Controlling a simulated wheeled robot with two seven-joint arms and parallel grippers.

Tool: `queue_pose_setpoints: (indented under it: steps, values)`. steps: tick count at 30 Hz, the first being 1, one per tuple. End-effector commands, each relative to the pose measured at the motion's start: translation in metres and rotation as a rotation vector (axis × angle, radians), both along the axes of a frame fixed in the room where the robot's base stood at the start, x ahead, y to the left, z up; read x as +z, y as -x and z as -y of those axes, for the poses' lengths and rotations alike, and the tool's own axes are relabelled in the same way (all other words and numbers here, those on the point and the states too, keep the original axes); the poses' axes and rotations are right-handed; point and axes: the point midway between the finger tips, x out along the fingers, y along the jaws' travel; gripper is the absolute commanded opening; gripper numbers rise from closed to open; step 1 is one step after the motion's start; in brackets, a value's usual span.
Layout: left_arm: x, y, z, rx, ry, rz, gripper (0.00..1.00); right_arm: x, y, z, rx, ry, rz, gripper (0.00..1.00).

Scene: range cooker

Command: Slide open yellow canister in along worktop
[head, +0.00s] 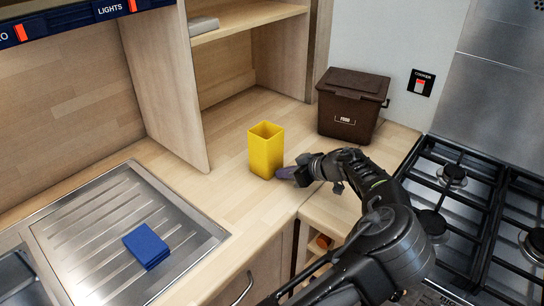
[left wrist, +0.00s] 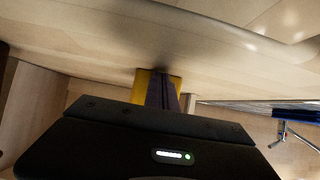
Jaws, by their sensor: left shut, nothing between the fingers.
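The yellow canister (head: 265,155) stands upright on the wooden worktop (head: 230,205), with its open square top facing up. My left gripper (head: 285,173) is shut and empty, low above the worktop at the canister's right side. Its fingertips are touching the canister or very close to it; I cannot tell which. In the left wrist view the shut fingers (left wrist: 162,92) hide the middle of the canister (left wrist: 142,84), which shows in yellow strips on both sides of them. My right gripper is not in view.
A brown lidded food bin (head: 350,105) stands behind the canister to the right. A gas hob (head: 450,205) is at the right. A blue cloth or sponge (head: 146,246) lies on the steel drainer (head: 75,215). Worktop left of the canister is clear up to a wooden upright panel (head: 165,85).

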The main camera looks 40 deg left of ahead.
Motion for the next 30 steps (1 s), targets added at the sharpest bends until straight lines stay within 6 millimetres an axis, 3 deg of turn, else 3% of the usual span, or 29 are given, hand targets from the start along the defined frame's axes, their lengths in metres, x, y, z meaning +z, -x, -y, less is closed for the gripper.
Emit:
queue_pose_setpoints:
  steps: [30]
  values:
    - [0.0, 0.001, -0.041, 0.0, -0.001, 0.0, 0.0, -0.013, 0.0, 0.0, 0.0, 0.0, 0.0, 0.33]
